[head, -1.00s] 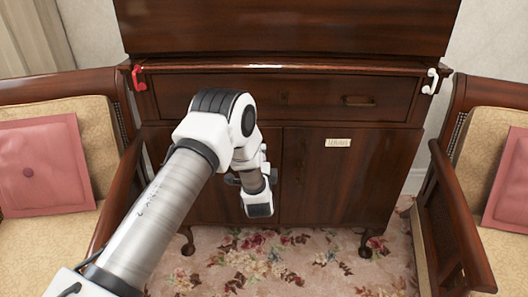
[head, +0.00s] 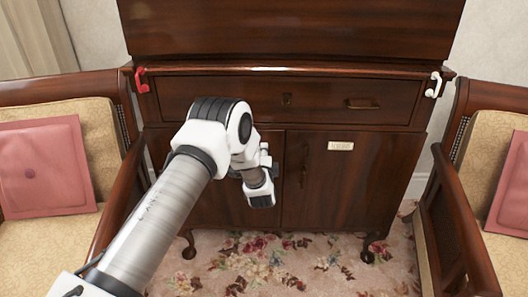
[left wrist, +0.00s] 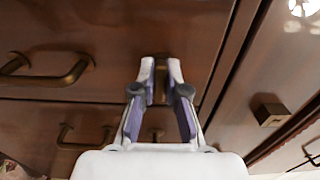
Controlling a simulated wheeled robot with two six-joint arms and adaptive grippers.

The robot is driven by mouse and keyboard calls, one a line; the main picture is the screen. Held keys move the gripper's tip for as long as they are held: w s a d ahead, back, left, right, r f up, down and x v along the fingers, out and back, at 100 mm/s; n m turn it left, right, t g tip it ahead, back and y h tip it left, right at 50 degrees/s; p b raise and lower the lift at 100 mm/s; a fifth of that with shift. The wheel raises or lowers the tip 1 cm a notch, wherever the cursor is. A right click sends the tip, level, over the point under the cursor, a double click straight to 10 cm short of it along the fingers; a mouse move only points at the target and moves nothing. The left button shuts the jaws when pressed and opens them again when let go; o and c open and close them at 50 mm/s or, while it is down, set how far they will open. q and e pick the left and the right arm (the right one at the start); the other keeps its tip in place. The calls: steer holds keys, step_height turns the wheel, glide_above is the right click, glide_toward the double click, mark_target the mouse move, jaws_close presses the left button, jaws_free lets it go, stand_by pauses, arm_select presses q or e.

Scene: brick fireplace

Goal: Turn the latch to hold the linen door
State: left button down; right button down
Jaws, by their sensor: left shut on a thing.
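The dark wooden cabinet (head: 215,205) has two lower doors, and the right one (head: 375,185) carries a small pale label (head: 341,146) that is too small to read surely. My left gripper (head: 260,192) is low in front of the doors, left of their meeting line; its fingers are hidden in the head view. In the left wrist view my left gripper (left wrist: 161,68) has its two fingers closed on a small brass piece (left wrist: 160,88), likely the latch. The fingers cover much of it, so its angle is unclear. My right gripper is not in view.
A drawer with a handle (head: 362,103) sits above the doors. A red hook (head: 141,80) and a white hook (head: 433,84) are at the cabinet's upper corners. Cushioned armchairs (head: 122,190) (head: 440,235) flank it closely. Other brass handles (left wrist: 45,68) show in the left wrist view.

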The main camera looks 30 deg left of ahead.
arm_select(q)
steer(key=shift+n, duration=0.3)
steer(key=n, duration=1.2)
steer(key=shift+f, duration=0.1)
steer(key=n+b, duration=0.1)
steer(key=n, duration=0.4)
stand_by(0.3)
steer(key=c, duration=1.2)
jaws_free()
